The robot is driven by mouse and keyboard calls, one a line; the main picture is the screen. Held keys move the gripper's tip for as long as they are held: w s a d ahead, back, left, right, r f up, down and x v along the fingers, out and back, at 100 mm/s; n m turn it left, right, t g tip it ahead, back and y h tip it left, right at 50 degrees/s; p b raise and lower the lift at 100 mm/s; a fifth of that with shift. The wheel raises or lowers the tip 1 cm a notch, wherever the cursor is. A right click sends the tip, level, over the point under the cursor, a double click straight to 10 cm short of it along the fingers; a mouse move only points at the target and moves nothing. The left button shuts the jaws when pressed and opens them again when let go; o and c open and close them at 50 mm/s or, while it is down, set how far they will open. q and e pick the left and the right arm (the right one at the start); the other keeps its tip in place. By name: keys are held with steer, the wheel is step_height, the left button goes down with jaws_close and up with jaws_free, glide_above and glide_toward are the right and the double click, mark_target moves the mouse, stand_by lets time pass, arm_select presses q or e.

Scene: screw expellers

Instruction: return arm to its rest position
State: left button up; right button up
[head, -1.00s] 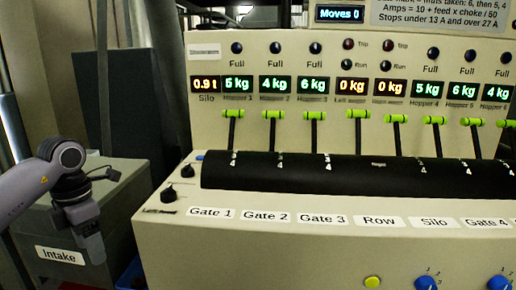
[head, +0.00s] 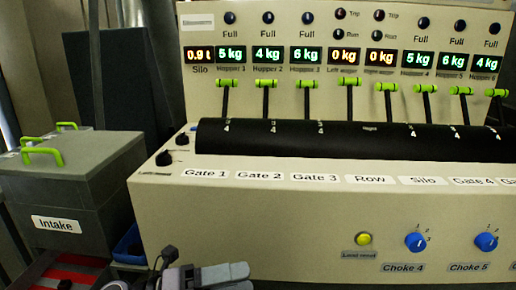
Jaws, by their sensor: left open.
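My left gripper (head: 205,272) is at the bottom edge of the head view, in front of the cream control console (head: 290,215). It is open, with a dark finger and a grey finger spread apart and nothing seen between them. The rest of my left arm is mostly cut off by the lower edge. My right gripper is not in view.
Green-handled levers (head: 349,81) stand along the black roller cover (head: 300,138). Blue choke knobs (head: 414,242) and a yellow button (head: 364,239) sit on the front. A grey Intake box (head: 100,190) with green handles and a red tray (head: 72,272) are at left.

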arm_select(q)
steer(key=a+f+n+t+y+b, duration=0.1)
steer(key=a+f+n+t+y, duration=0.3)
steer(key=n, duration=0.5)
steer(key=s+a+f+n+t+y+b, duration=0.15)
steer(key=f+n+t+y, duration=0.3)
steer(key=n, duration=0.45)
steer(key=a+f+n+t+y+b, duration=0.1)
steer(key=a+f+n+t+y, duration=0.3)
steer(key=n, duration=0.5)
steer(key=s+a+f+n+g+y+b, duration=0.25)
steer(key=s+f+n+g, duration=0.25)
steer(key=s+f+n, duration=0.5)
steer(key=s+a+r+m+y+p, duration=0.2)
steer(key=r+p, duration=1)
steer(key=p, duration=1.2)
steer(key=shift+a+r, duration=0.3)
steer(key=shift+a, duration=0.85)
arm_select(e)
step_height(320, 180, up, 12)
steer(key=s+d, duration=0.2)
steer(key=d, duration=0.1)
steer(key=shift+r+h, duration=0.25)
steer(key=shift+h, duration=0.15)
